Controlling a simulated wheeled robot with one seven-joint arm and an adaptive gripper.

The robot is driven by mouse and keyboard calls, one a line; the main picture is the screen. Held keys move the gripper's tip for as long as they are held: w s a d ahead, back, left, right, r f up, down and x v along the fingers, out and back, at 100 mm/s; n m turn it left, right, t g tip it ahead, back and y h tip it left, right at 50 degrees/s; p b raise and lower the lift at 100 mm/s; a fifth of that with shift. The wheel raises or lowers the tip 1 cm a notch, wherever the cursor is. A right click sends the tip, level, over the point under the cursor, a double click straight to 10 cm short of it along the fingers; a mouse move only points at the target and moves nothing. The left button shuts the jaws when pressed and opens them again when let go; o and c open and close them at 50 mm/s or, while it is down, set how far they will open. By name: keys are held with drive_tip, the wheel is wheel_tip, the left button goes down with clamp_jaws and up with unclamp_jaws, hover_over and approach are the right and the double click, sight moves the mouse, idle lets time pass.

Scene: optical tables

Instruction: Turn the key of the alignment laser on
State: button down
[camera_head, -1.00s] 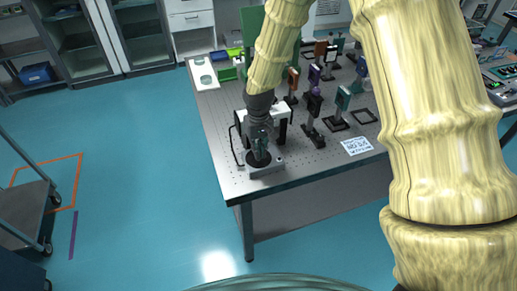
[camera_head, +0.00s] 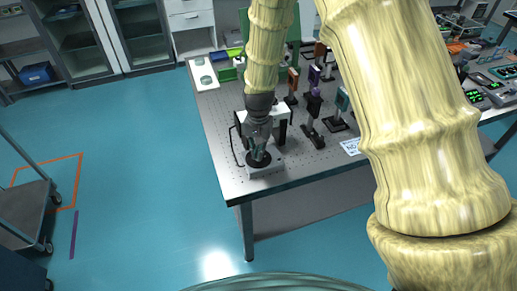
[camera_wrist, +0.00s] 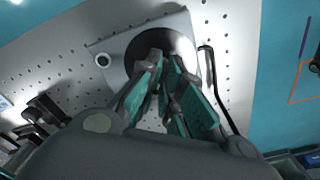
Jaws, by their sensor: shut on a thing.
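A small grey box (camera_head: 275,168) with a round black disc (camera_head: 258,162) on top sits at the near left corner of the optical table (camera_head: 290,178). In the wrist view, the box's plate (camera_wrist: 112,58) has a round knob at one corner, and the black disc (camera_wrist: 152,38) lies just beyond my fingertips. My gripper (camera_head: 259,152) points down onto the disc. In the wrist view my gripper (camera_wrist: 165,62) has its teal-padded fingers close together at the disc. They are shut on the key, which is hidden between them.
A black-and-white unit (camera_head: 276,112) stands right behind my gripper. Several optic mounts (camera_head: 314,105) stand on black bases to the right.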

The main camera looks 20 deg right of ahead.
drive_tip(key=m+p, duration=0.1)
drive_tip(key=m, duration=0.4)
drive_tip(key=shift+r+m, duration=0.1)
drive_tip(key=shift+m, duration=0.2)
drive_tip(key=m+p, duration=0.1)
drive_tip(key=m, duration=0.4)
drive_tip(key=shift+w+p, duration=0.1)
drive_tip(key=shift+p, duration=0.3)
drive_tip(key=shift+m, duration=0.3)
drive_tip(key=c, duration=1.6)
unclamp_jaws()
wheel_tip(320, 180, up, 12)
